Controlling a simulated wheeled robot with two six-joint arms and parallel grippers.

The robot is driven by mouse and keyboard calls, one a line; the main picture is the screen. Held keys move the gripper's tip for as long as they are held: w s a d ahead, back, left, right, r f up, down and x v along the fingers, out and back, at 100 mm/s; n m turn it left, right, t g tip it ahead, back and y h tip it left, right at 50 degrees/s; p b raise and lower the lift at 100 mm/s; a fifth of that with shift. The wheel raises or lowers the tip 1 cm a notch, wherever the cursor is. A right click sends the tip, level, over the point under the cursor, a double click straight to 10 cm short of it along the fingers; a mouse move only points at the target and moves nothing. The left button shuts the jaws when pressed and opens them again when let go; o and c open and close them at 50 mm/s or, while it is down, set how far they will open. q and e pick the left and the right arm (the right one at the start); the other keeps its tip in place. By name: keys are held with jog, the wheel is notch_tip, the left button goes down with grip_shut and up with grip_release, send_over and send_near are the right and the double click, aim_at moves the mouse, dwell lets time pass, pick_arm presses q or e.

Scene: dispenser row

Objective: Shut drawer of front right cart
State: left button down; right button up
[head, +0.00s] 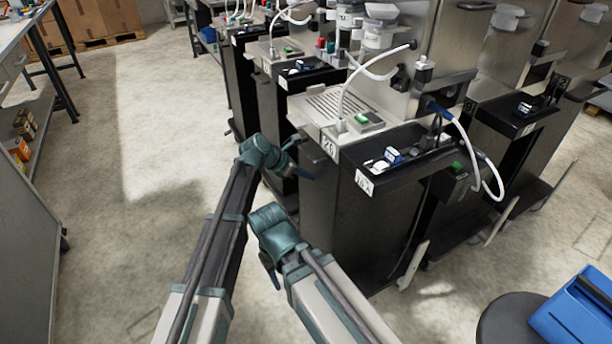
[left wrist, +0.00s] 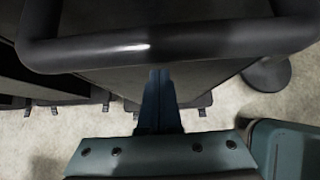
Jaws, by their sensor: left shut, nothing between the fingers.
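The nearest cart (head: 352,215) is a dark cabinet with a metal top and labels on its edge. I cannot make out a pulled-out drawer on it for certain. My left gripper (head: 304,174) is at the cart's left side, just below its top edge, with its fingers together and empty. In the left wrist view my left gripper (left wrist: 160,76) points towards a dark rounded handle bar (left wrist: 140,48). Its fingertips show just below the bar; I cannot tell whether they touch it. My right gripper (head: 272,274) hangs low, left of the cart, and its fingers are mostly hidden.
A black tray (head: 420,165) with small items sits along the near cart's right edge. More carts stand behind and to the right. A dark round stool (head: 505,322) and a blue case (head: 578,318) are at lower right. The floor (head: 150,170) to the left is clear.

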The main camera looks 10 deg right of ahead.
pick_arm(q)
jog(key=shift+d+r, duration=0.1)
jog(key=shift+d, duration=0.2)
jog(key=s+a+r+p, duration=0.3)
jog(key=a+r+p, duration=0.4)
jog(key=a, duration=0.4)
jog(key=shift+a+f, duration=0.1)
jog(key=shift+a, duration=0.05)
